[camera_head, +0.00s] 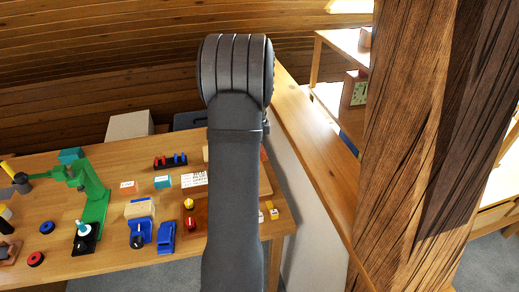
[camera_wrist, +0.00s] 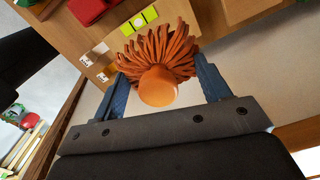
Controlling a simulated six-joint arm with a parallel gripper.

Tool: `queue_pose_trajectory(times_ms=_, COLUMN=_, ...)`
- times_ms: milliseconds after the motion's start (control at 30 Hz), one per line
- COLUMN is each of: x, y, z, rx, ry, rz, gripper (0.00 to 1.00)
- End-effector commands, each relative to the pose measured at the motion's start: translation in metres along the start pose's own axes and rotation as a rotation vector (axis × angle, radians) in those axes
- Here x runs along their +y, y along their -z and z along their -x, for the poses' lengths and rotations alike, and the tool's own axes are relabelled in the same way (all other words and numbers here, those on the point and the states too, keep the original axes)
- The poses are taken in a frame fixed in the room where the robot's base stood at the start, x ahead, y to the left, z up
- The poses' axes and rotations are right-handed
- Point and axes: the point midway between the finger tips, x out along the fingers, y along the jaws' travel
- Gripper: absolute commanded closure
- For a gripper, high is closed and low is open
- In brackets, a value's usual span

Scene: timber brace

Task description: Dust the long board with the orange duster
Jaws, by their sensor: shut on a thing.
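The orange duster (camera_wrist: 158,60), with a round orange handle end and a fringe of brown-orange strands, is between the two blue fingers of my gripper (camera_wrist: 160,78) in the wrist view. The gripper is shut on it. In the head view my arm hides both the gripper and the duster. A long wooden board (camera_head: 318,142) runs along the top of the pale low wall, right of my arm. I cannot tell for sure that it is the task's long board. No contact between the duster and a surface can be made out.
A thick timber post (camera_head: 405,130) rises at the right. Yellow-green blocks (camera_wrist: 139,20) lie beyond the duster.

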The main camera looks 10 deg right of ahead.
Motion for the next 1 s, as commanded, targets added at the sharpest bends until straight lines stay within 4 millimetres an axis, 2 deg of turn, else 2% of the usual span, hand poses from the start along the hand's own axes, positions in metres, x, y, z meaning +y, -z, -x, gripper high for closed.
queue_pose_trajectory(times_ms=167, x=-0.047, y=-0.044, z=-0.002, rx=0.0, ry=0.001, rz=0.007, gripper=0.49)
queue_pose_trajectory(times_ms=300, x=-0.082, y=-0.088, z=-0.004, rx=0.0, ry=0.002, rz=0.007, gripper=0.49)
queue_pose_trajectory(times_ms=500, x=-0.115, y=-0.144, z=-0.008, rx=0.0, ry=0.001, rz=0.005, gripper=0.49)
queue_pose_trajectory(times_ms=600, x=-0.123, y=-0.164, z=-0.009, rx=0.0, ry=0.001, rz=0.004, gripper=0.49)
queue_pose_trajectory(times_ms=767, x=-0.129, y=-0.179, z=-0.011, rx=0.0, ry=0.001, rz=0.002, gripper=0.49)
queue_pose_trajectory(times_ms=1000, x=-0.13, y=-0.181, z=-0.021, rx=0.0, ry=-0.001, rz=0.001, gripper=0.49)
